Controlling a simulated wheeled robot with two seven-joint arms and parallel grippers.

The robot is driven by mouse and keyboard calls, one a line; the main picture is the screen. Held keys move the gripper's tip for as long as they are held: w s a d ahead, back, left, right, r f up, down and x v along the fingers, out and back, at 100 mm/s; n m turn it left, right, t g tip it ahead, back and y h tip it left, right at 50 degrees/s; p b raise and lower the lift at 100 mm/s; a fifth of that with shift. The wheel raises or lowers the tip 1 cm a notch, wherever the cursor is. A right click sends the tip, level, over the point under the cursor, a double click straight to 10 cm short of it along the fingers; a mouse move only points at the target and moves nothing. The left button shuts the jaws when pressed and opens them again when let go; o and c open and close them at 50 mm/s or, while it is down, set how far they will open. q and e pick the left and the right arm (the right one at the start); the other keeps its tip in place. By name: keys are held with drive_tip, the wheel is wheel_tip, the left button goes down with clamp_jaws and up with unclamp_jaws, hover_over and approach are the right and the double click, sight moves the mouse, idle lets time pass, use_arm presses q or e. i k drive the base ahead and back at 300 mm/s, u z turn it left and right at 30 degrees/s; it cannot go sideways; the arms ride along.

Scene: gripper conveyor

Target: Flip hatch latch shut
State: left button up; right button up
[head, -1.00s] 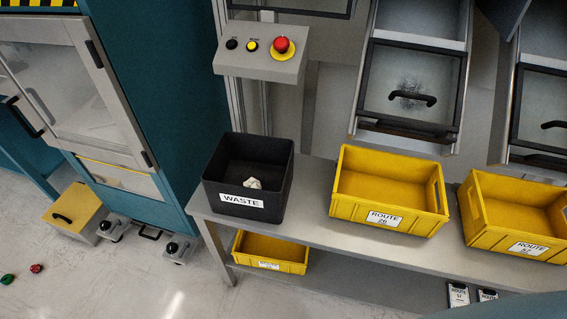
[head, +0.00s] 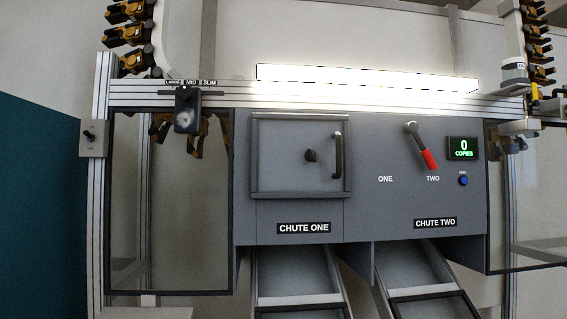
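The hatch (head: 290,178) is a grey square door above the chute one label, in the middle of the head view. It sits in its frame; I cannot tell whether it is fully flush. A small dark latch (head: 311,155) is near the middle of the door. Its exact position, open or shut, is hard to tell at this size. A dark vertical pull handle (head: 337,155) is at the door's right edge. Neither of my grippers is in view.
To the right are a red-handled lever (head: 428,158) over the word TWO, a counter display (head: 462,148) reading 0 and a blue button (head: 463,181). Two chutes slope down below. Black-and-orange conveyor grippers (head: 130,35) hang at upper left. Clear panels flank the grey panel.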

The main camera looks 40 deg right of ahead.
sight(311, 155)
drive_tip(key=u, duration=0.75)
drive_tip(key=i, duration=0.1)
drive_tip(key=z, duration=1.55)
